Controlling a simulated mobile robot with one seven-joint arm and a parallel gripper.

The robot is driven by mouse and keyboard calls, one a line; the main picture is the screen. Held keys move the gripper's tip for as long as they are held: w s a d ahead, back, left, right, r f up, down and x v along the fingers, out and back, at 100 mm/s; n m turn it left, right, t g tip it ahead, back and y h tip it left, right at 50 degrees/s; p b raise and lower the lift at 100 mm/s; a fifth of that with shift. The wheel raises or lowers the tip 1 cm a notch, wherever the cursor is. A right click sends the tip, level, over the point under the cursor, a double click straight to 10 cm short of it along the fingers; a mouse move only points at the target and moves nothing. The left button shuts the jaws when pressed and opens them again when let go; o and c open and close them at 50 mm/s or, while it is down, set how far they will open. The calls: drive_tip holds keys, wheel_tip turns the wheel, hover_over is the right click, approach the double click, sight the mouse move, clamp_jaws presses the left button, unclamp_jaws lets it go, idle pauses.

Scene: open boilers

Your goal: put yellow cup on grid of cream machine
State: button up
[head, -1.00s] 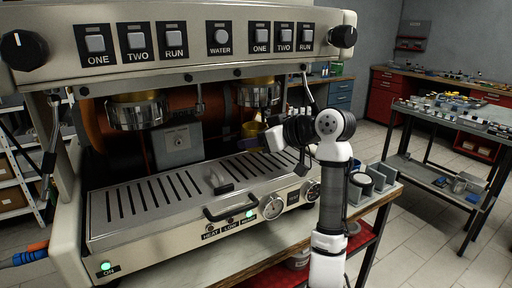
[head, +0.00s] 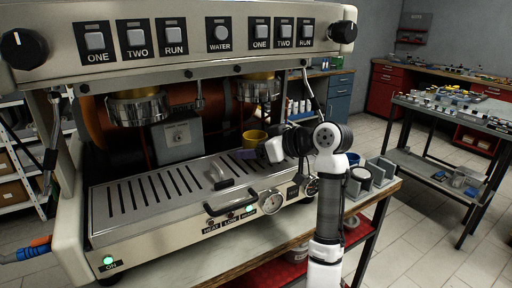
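The yellow cup (head: 254,137) shows upright at the back right of the cream machine's slotted grid (head: 150,198), under the right brewing group. My gripper (head: 249,153) reaches in from the right at the cup's near side. A dark purplish finger part overlaps the view in front of the cup's base. I cannot tell whether the fingers touch the cup or how far apart they are. Whether the cup rests on the grid is hidden too.
Two metal brewing groups (head: 138,107) hang above the grid. Grey holders (head: 372,174) stand right of the machine. The grid's left part is clear.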

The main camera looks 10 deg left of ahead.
drive_tip(key=shift+d+r, duration=0.1)
drive_tip(key=shift+r, duration=0.1)
drive_tip(key=b+v, duration=0.3)
drive_tip(key=v, duration=0.8)
drive_tip(key=shift+s+d+r, duration=0.15)
drive_tip(key=shift+s+d, duration=0.05)
drive_tip(key=shift+d, duration=0.1)
